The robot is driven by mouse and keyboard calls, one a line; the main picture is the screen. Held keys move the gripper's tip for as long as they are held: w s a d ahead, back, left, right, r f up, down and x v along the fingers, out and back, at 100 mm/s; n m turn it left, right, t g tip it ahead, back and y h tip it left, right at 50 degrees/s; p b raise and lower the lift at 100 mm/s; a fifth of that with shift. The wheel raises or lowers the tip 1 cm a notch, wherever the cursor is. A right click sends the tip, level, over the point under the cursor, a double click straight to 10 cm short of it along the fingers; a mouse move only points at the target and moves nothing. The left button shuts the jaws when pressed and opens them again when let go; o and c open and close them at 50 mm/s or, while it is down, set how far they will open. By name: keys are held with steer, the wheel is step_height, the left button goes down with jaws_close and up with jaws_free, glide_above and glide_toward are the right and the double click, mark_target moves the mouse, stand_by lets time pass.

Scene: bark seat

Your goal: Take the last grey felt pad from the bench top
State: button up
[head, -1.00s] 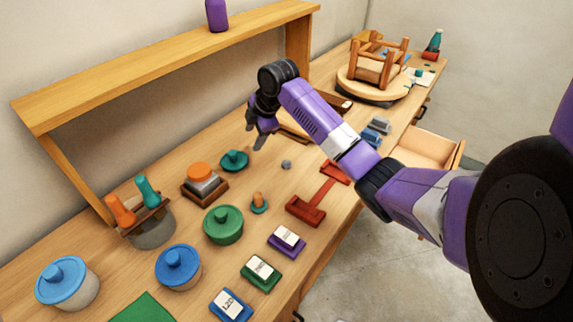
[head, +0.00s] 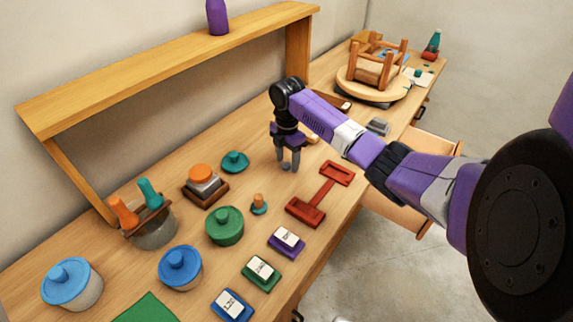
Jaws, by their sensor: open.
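The small grey felt pad (head: 286,168) lies on the wooden bench top (head: 330,213), left of the red tray piece. My gripper (head: 288,165) points straight down over it, with its fingertips low near the bench. The fingers are open, and the pad shows low between them, partly covered. I cannot tell whether the fingertips touch the pad or the bench.
A red two-ended holder (head: 320,195) lies close to the right of my gripper. A teal lidded dish (head: 235,161) and a small orange-knobbed piece (head: 259,203) are to the left. An upturned stool (head: 376,65) stands at the far end. A drawer (head: 433,150) stands open.

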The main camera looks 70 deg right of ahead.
steer(key=shift+f, duration=0.25)
jaws_close()
steer(key=shift+r, duration=0.1)
